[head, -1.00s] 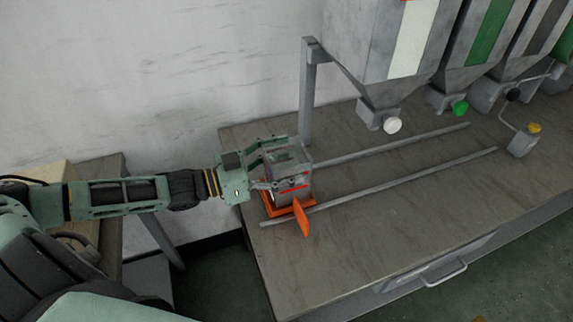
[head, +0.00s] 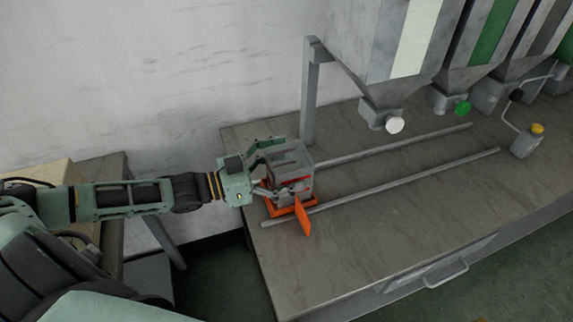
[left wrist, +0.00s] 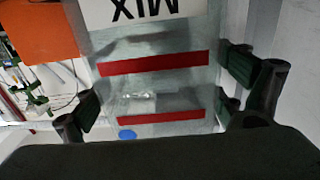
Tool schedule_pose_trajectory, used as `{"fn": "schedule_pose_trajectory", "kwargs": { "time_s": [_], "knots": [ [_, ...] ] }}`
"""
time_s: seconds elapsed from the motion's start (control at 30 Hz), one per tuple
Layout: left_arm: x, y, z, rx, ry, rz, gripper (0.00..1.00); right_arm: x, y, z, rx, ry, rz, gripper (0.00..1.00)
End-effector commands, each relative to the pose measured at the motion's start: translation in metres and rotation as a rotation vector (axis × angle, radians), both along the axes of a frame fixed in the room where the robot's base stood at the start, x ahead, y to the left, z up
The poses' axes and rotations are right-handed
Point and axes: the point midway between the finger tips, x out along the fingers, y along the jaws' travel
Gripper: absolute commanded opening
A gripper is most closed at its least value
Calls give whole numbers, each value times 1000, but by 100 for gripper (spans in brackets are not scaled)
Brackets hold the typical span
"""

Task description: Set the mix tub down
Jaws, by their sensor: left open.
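The mix tub (head: 291,158) is a grey box with red marks, standing at the left end of the bench on an orange carriage (head: 283,210) with an upright orange flap. My left gripper (head: 275,165) is open, with its fingers on either side of the tub's near end. In the left wrist view the tub (left wrist: 150,90) fills the middle, with red stripes and a "MIX" label, and the open fingers of my left gripper (left wrist: 165,95) stand at both sides. Whether they touch the tub is unclear. My right gripper is not in view.
Two parallel rails (head: 400,181) run along the bench (head: 420,215) to the right. Grey hoppers (head: 385,40) with white and green knobs hang above the back. A post (head: 308,95) stands just behind the tub.

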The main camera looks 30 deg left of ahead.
Motion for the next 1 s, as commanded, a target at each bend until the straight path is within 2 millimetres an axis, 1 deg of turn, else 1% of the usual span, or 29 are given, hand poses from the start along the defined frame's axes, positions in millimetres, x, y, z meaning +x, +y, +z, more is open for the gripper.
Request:
{"fn": "schedule_pose_trajectory", "kwargs": {
  "time_s": [0.1,0.17,0.27,0.47,0.7,0.9,1.0],
  "knots": [
    [0,0,6,1,-1,0,90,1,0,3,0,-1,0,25],
    [-4,4,2,3,3,1,90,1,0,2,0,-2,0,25],
    [-13,11,2,4,4,0,90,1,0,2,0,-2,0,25],
    [-37,32,2,5,7,0,90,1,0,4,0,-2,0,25],
    [-67,59,4,5,7,-1,90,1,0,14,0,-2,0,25],
    [-85,76,4,3,3,0,90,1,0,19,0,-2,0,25],
    [-88,79,4,1,1,1,90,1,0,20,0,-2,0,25]
  ]
}}
